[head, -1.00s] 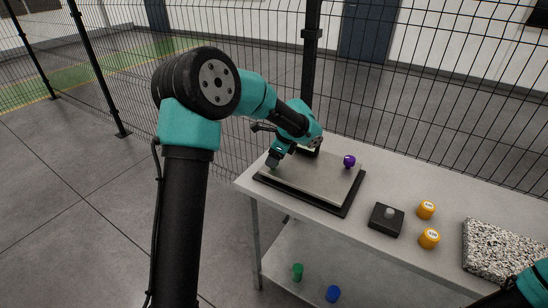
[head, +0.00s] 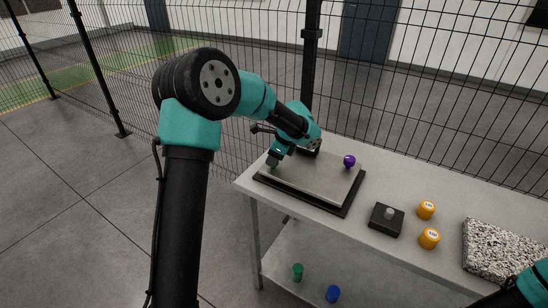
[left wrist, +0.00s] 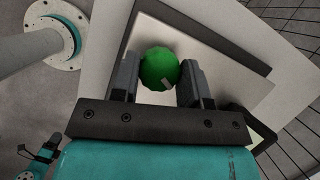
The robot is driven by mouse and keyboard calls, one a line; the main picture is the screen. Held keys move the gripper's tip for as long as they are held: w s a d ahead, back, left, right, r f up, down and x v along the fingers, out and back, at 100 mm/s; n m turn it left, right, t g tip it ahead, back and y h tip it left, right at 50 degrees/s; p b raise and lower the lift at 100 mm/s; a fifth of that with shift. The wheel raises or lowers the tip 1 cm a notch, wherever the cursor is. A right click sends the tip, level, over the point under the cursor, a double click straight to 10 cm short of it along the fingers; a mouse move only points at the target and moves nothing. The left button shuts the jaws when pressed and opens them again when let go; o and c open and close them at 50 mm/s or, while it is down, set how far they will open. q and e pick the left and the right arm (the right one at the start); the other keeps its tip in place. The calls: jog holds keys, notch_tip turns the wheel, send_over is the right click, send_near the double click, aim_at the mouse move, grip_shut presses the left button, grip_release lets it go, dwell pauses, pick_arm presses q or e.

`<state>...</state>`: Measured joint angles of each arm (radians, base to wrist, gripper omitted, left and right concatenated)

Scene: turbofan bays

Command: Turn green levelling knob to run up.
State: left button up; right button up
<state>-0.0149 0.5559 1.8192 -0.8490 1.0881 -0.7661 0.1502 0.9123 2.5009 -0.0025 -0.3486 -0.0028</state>
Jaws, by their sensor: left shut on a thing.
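The green levelling knob (left wrist: 160,69) shows in the left wrist view as a round, faceted green knob with a small pale mark on its top. My left gripper (left wrist: 158,82) has one finger on each side of it and is shut on it. In the head view my left gripper (head: 273,161) points down at the near left corner of the grey plate (head: 318,177) on its dark base, and it hides the green knob there. A purple knob (head: 349,161) stands at the plate's far right. My right arm shows only in part at the lower right; its jaws are not clear.
Right of the plate on the table are a black block (head: 386,219) with a grey knob, two orange cylinders (head: 426,210) and a speckled slab (head: 497,249). A green piece (head: 297,271) and a blue piece (head: 333,293) are on the lower shelf. Wire fencing stands behind.

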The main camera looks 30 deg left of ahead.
pick_arm(q)
jog(key=shift+n, duration=0.3)
jog(key=shift+w+n+g+h, duration=0.1)
jog(key=shift+n+g+h, duration=0.3)
jog(key=shift+n, duration=0.95)
jog(key=shift+n+g+h, duration=0.1)
jog(key=shift+n+g, duration=0.5)
jog(key=shift+n, duration=0.75)
jog(key=o, duration=0.9)
jog(key=v, duration=1.7)
jog(key=shift+r, duration=0.15)
jog(key=shift+w+a, duration=0.1)
jog(key=shift+w, duration=0.05)
